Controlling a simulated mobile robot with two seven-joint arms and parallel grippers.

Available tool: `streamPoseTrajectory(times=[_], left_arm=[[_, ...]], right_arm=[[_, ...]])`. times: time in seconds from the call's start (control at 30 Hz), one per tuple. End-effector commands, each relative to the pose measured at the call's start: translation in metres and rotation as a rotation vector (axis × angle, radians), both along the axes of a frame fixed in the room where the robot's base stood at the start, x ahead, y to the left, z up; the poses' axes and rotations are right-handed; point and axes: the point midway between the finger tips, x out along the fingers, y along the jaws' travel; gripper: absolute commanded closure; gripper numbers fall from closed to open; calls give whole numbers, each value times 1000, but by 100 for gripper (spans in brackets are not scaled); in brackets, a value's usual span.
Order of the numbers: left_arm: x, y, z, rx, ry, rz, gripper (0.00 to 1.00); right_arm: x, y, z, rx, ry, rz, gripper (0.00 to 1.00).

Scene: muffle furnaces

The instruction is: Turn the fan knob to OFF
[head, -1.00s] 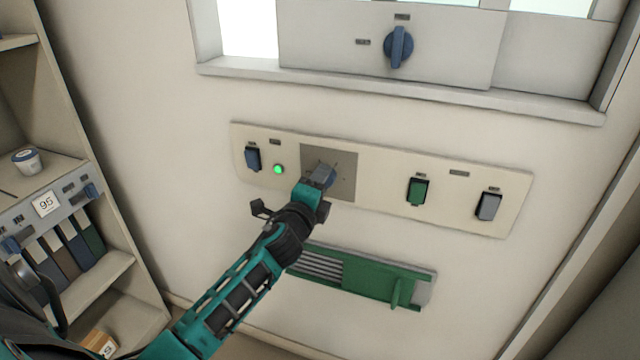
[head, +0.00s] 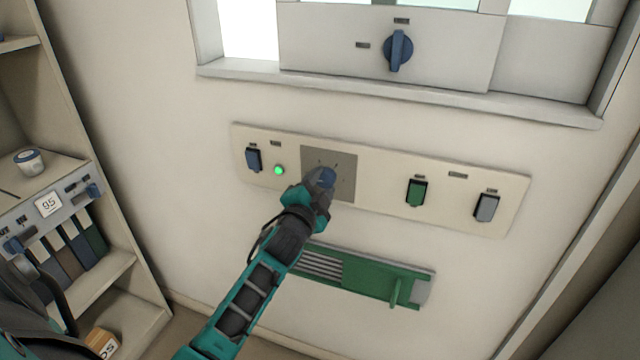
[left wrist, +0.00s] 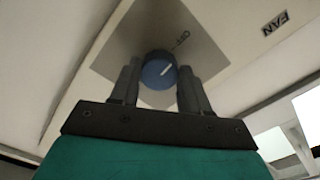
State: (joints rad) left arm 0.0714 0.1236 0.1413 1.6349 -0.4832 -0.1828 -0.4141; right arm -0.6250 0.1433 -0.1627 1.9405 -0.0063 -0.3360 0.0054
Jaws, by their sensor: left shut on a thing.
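The fan knob is a round blue knob (left wrist: 155,70) with a white pointer line on a grey square plate (head: 345,165). In the left wrist view, the pointer slants up and right, roughly toward a short dash beside the OFF mark (left wrist: 184,41). A FAN label (left wrist: 276,23) is on the cream panel. My left gripper (head: 322,183) is shut on the knob, one finger on each side. In the head view the gripper hides part of the knob. My right gripper is not in view.
The cream panel (head: 395,200) also carries a lit green lamp (head: 278,170), a blue switch (head: 253,159), a green switch (head: 416,193) and a grey switch (head: 486,206). Below is a green slider plate (head: 370,277). A larger blue knob (head: 398,50) is above. Shelves stand left.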

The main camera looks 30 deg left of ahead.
Motion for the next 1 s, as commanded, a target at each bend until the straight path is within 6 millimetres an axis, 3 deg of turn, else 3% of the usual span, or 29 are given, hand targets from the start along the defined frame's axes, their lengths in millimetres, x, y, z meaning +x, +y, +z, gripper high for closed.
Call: streamPoseTrajectory(times=[0.57, 0.6, 0.87, 1.0], left_arm=[[0, 0, 0, -40, -10, 0, 85], [0, 0, 0, -40, -10, 0, 53], [0, 0, 0, -37, -9, 0, 29], [0, 0, 0, -36, -9, 0, 29]], right_arm=[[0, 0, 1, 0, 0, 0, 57], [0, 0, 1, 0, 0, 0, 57], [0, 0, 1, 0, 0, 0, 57], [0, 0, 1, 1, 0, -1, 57]])
